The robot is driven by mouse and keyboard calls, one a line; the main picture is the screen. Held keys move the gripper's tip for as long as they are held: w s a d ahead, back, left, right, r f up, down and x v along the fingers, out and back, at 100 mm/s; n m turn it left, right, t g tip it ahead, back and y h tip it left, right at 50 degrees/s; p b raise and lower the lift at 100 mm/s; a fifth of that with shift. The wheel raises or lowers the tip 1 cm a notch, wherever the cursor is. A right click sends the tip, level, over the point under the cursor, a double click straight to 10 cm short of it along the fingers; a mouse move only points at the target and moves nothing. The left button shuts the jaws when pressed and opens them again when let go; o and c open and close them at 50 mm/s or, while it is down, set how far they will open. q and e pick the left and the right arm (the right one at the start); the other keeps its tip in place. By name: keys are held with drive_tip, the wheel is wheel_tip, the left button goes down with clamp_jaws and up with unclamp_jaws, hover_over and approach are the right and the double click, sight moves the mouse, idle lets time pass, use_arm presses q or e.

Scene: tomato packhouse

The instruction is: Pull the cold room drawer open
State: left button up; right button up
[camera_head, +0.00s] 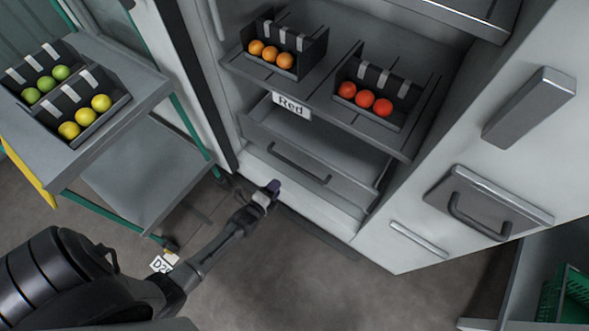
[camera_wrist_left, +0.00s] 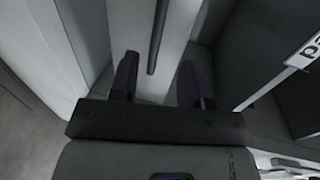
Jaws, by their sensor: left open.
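The cold room drawer (camera_head: 262,151) is the grey box low in the open cold room, below the shelf labelled "Red". Its dark bar handle (camera_head: 299,166) runs along its front. My left gripper (camera_head: 274,188) is in front of the drawer, below and to the left of the handle in the head view, and apart from it. In the left wrist view the open fingers (camera_wrist_left: 158,82) are empty, and the dark handle bar (camera_wrist_left: 159,35) lies ahead, in line with the gap between them. My right gripper is not in view.
The cold room shelf (camera_head: 232,66) holds a crate of orange tomatoes and a crate of red ones. A grey trolley (camera_head: 150,85) with green and yellow tomatoes stands at left. The white door with handles (camera_head: 480,217) is at right. Floor before the drawer is clear.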

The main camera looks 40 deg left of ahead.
sight(295, 165)
use_arm(q)
drive_tip(key=shift+b+x, duration=3.15)
drive_tip(key=shift+x, duration=3.25)
drive_tip(key=c, duration=0.7)
clamp_jaws()
